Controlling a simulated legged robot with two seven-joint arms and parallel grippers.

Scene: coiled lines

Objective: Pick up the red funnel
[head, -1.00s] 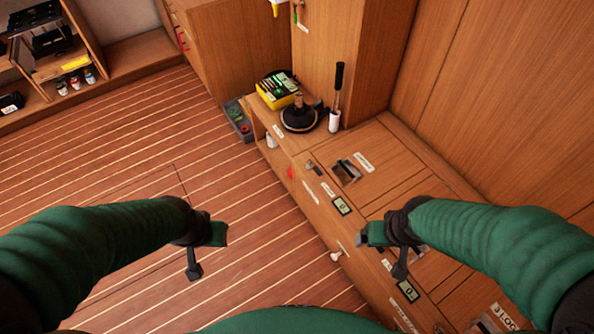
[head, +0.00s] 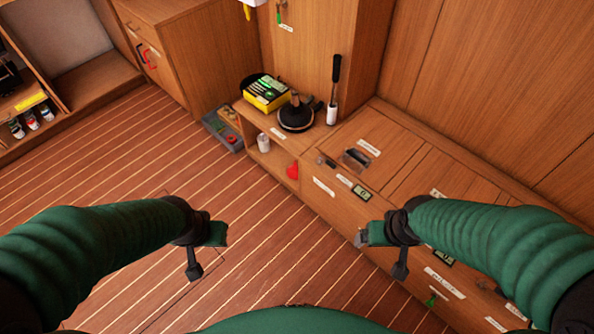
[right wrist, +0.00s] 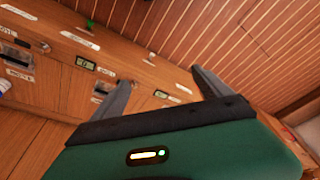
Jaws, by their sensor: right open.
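A small red object (head: 292,170), which looks like the red funnel, sits at the right end of the open shelf below the counter in the head view. Its exact shape is too small to tell. My right gripper (head: 381,255) is open and empty, over the front of the counter, to the right of and nearer than the red object. In the right wrist view its two fingers (right wrist: 160,88) stand apart with nothing between them. My left gripper (head: 205,253) looks open and empty above the floor, left of and nearer than the red object.
A white cup (head: 263,142) stands on the same shelf. A yellow box (head: 266,95), a dark round-based object (head: 296,118) and a white-and-black roller (head: 332,100) stand on the counter. A grey bin (head: 222,130) is on the floor beside it. The striped floor (head: 120,180) is clear.

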